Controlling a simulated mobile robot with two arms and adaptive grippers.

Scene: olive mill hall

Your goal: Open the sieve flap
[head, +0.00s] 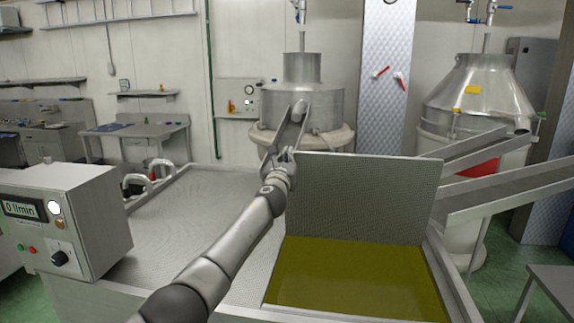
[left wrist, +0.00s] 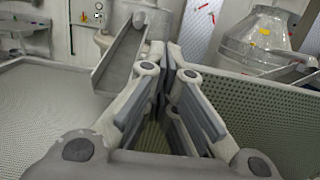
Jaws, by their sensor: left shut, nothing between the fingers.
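The sieve flap (head: 370,198), a grey perforated panel, stands upright across the right part of the tank. Yellow-green liquid (head: 350,280) shows in the uncovered opening in front of it. The flap also fills the right side of the left wrist view (left wrist: 275,125). My left gripper (head: 284,158) is just left of the flap's upper left corner in the head view. Its fingers (left wrist: 173,62) are shut with nothing between them. I cannot tell whether it touches the flap. My right gripper is in neither view.
The fixed perforated cover (head: 190,215) spans the tank's left part. A control box (head: 65,220) reading 0 l/min stands at the left. A narrow chute (head: 290,125) runs down from a metal vessel behind my gripper. Two sloping troughs (head: 510,190) lie at the right.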

